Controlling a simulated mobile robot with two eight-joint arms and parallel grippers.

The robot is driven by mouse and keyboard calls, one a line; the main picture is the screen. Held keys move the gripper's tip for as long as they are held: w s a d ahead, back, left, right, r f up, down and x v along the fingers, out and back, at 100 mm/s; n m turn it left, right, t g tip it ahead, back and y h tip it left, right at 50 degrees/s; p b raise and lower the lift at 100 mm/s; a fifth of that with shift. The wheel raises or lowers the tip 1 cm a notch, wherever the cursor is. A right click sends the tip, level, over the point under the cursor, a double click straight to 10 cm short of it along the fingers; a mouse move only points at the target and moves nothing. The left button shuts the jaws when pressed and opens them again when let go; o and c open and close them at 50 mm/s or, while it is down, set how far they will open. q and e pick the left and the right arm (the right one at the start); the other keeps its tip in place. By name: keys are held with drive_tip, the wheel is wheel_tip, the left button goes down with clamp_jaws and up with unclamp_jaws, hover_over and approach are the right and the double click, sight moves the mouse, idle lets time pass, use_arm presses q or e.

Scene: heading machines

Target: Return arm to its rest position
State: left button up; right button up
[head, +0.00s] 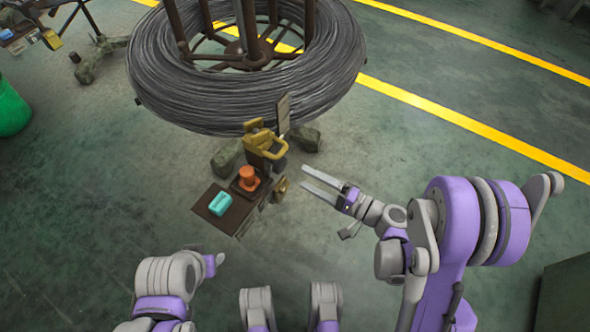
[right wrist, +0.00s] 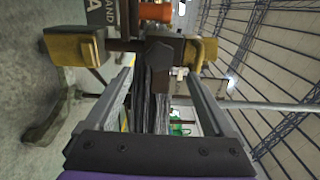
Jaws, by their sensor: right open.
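My right gripper (head: 325,184) is open and empty, just right of a small bench of parts on the floor stand. In the right wrist view its two fingers (right wrist: 163,100) stand wide apart with nothing held between them. A yellow block and dark bracket of the stand show beyond the fingertips. My left arm (head: 172,285) is folded low at the lower left of the head view. Its gripper fingers cannot be made out.
A large wire coil (head: 160,85) sits on a stand at the top. The brown tray (head: 213,190) holds a teal block (head: 219,204) and an orange knob (head: 248,179). A green bin (head: 12,108) is at the left. A dark box (head: 565,295) is at the lower right.

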use_arm(q)
drive_tip(key=shift+r, duration=0.1)
use_arm(e)
drive_tip(key=shift+v, duration=0.95)
drive_tip(key=s+a+f+n+g+h, duration=0.1)
drive_tip(key=s+f+n+g+h, duration=0.1)
drive_tip(key=s+n+g+h, duration=0.35)
drive_tip(key=s+d+r+n+h, duration=0.2)
drive_tip(key=s+d+h, duration=0.7)
drive_tip(key=s, duration=0.2)
use_arm(q)
wheel_tip(320, 180, up, 27)
drive_tip(key=w+t+p, duration=0.1)
drive_tip(key=p, duration=2.3)
drive_tip(key=shift+r, duration=0.15)
use_arm(e)
wheel_tip(320, 180, up, 28)
drive_tip(key=shift+w+d+f, duration=0.25)
drive_tip(key=shift+w+d, duration=0.05)
drive_tip(key=shift+d, duration=0.1)
